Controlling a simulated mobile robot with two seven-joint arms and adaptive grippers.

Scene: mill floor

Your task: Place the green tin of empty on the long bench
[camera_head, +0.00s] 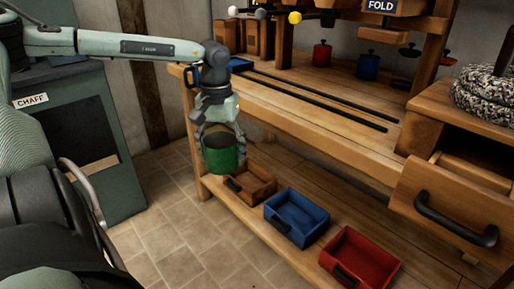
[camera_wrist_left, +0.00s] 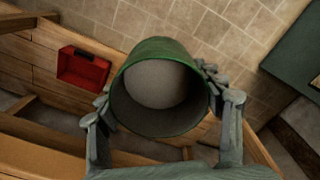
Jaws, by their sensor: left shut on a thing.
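The green tin (camera_head: 222,157) is held in my left gripper (camera_head: 219,138), whose fingers close around its sides. In the left wrist view the tin (camera_wrist_left: 152,48) shows its open mouth with a pale grey round surface inside, and the gripper (camera_wrist_left: 160,95) has fingers on both sides of it. In the head view the tin hangs roughly upright at the left end of the long wooden bench (camera_head: 340,145), in front of its top edge and above the lower shelf. My right gripper is not in view.
The bench's lower shelf holds a wooden tray (camera_head: 262,190), a blue tray (camera_head: 290,222) and a red tray (camera_head: 345,268). Dark rails (camera_head: 320,98) run along the bench top. A blue object (camera_head: 241,64) sits at its left end. An open drawer (camera_head: 445,205) juts out at right.

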